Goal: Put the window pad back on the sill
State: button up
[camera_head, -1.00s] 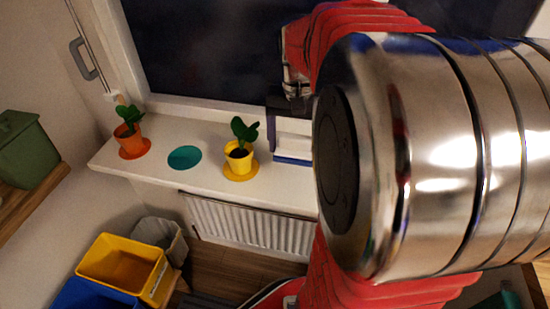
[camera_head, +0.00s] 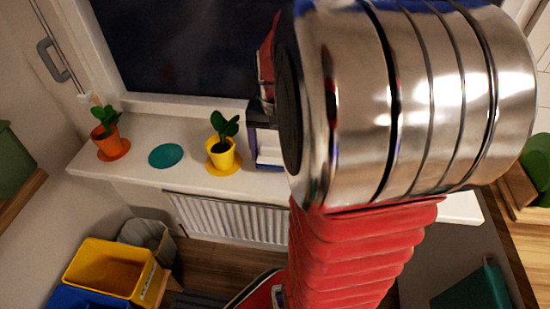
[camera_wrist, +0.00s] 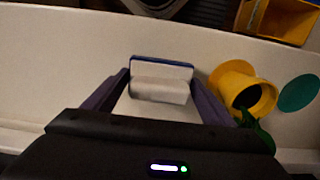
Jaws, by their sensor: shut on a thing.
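The window pad (camera_wrist: 161,84), a white block with a blue edge, sits between the two purple fingers of my gripper (camera_wrist: 158,98) in the wrist view. My gripper is shut on it. In the head view the pad (camera_head: 268,152) shows at the right of the yellow plant pot, with my gripper (camera_head: 266,135) around it and my arm hiding its right side. The pad is over the white sill (camera_head: 190,131), low down; I cannot tell whether it touches the surface.
On the sill stand a yellow pot (camera_head: 221,155) on a yellow saucer, close to my gripper, and an orange pot (camera_head: 107,141). A flat teal disc (camera_head: 165,155) lies between them. The dark window (camera_head: 180,45) is behind, a radiator (camera_head: 225,217) below.

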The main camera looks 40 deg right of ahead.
aim_at(276, 162)
jog(key=shift+f, duration=1.85)
jog(key=o, duration=1.1)
notch_tip(276, 162, up, 12)
jog(key=shift+r, duration=0.1)
jog(key=shift+a, duration=0.1)
